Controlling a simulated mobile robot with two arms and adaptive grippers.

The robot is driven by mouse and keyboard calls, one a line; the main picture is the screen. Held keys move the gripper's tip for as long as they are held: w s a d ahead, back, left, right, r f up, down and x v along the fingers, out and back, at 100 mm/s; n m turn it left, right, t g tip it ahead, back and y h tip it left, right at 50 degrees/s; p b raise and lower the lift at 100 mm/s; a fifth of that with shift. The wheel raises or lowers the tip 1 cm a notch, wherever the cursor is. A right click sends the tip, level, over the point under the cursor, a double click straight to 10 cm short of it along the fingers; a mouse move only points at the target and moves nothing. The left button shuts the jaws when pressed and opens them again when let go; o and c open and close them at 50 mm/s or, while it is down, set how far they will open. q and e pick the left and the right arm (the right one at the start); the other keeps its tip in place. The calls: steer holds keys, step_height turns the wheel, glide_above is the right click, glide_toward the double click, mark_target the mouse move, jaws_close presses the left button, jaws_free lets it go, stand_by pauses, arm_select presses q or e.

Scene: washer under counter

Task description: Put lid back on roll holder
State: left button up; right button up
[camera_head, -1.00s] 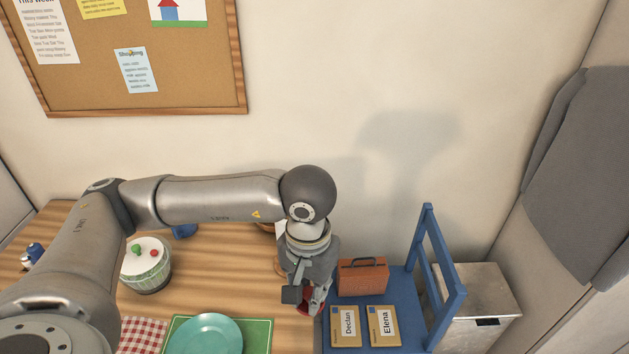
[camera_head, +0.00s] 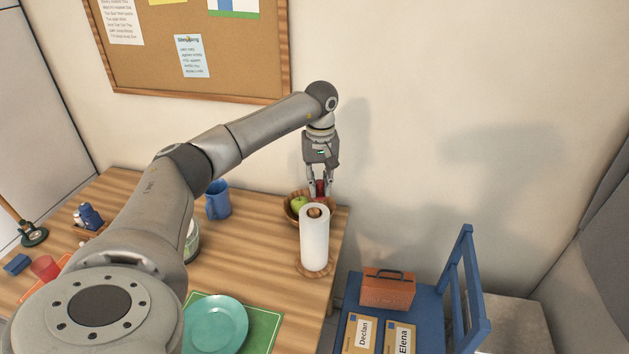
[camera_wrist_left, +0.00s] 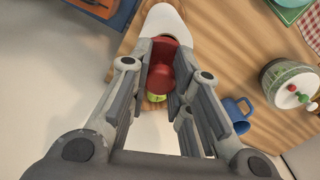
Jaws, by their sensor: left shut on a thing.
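A white paper roll stands upright on the wooden roll holder (camera_head: 314,240) near the table's right edge, and the holder's brown post end shows in the roll's top. The white roll also shows at the top of the left wrist view (camera_wrist_left: 160,20). My left gripper (camera_head: 319,190) points down just behind the roll's top in the head view. It is shut on a red rounded piece, the lid (camera_wrist_left: 163,72), which has a wider part and a narrower part. The lid is apart from the post as seen in the head view. My right gripper is not in view.
A wooden bowl (camera_head: 289,212) with a green apple (camera_head: 298,203) is behind the roll, close under the gripper. A blue mug (camera_head: 217,200) stands to its left. A teal plate (camera_head: 215,325) lies in front. A blue chair (camera_head: 425,310) with an orange box (camera_head: 388,288) is right of the table.

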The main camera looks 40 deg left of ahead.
mark_target(314, 211)
arm_select(q)
steer(key=shift+a, duration=0.65)
steer(key=shift+a+f, duration=0.15)
steer(key=shift+a, duration=0.1)
steer(key=shift+f+b, duration=0.85)
step_height(314, 211, down, 2)
steer(key=shift+f+b, duration=0.25)
steer(key=shift+b, duration=0.75)
steer(key=shift+f+b, duration=0.45)
steer(key=shift+f, duration=0.55)
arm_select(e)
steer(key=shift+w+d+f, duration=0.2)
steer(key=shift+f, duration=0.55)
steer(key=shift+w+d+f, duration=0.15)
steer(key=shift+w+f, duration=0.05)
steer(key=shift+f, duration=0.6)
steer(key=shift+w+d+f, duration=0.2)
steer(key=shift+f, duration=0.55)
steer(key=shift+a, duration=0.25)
arm_select(q)
steer(key=shift+r, duration=0.1)
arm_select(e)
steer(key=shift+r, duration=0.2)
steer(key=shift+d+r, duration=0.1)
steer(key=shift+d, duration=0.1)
arm_select(q)
steer(key=shift+d+f+p, duration=0.1)
steer(key=shift+f+p, duration=0.1)
steer(key=shift+p, duration=0.1)
